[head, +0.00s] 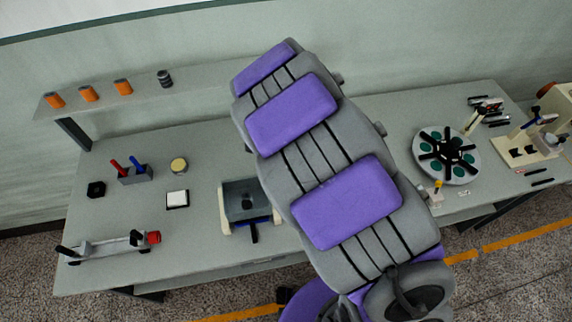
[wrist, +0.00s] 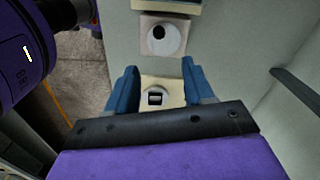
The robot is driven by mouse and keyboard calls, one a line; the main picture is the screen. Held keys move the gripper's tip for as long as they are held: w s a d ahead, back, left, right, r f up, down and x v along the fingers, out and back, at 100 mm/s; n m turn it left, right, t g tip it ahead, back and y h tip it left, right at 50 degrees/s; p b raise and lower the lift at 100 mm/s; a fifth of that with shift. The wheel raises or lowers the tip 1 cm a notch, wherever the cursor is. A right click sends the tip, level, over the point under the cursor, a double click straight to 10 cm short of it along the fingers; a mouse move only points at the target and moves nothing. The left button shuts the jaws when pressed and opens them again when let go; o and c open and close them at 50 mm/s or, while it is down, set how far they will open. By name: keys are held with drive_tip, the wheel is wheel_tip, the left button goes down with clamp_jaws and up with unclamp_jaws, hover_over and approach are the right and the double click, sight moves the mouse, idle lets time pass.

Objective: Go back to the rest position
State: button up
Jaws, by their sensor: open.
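My gripper (wrist: 158,76) shows in the wrist view with its two blue fingers spread apart. Nothing is held between them. Past the fingers is a cream block (wrist: 160,84) with a small square dark opening. Above it in the wrist view is a white disc (wrist: 163,37) with a black hole, on a cream mount. I cannot tell whether the fingers touch the block.
The grey table (head: 110,240) bears a grey bin (head: 241,200), a red-and-blue-handled tool holder (head: 135,174), a clamp rail (head: 105,247) and a round carousel (head: 447,155). Orange spools (head: 88,94) stand on the back shelf (head: 190,92). A cream machine (head: 530,148) is at the far right.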

idle(0.4)
drive_tip(key=s+d+r+n+b, duration=0.4)
drive_tip(key=s+d+r+b, duration=0.15)
drive_tip(key=s+d, duration=0.4)
drive_tip(key=s+d+n+g+b, duration=0.1)
drive_tip(key=s+d+n+b, duration=0.2)
drive_tip(key=s, duration=0.6)
drive_tip(key=s+d+f+n+b, duration=0.1)
drive_tip(key=s+d+n+b, duration=0.2)
drive_tip(key=s, duration=0.5)
drive_tip(key=shift+s+d+f+n+g+b, duration=0.2)
drive_tip(key=shift+s+d+n+g+b, duration=0.15)
drive_tip(key=shift+d+n, duration=0.5)
drive_tip(key=shift+a, duration=0.15)
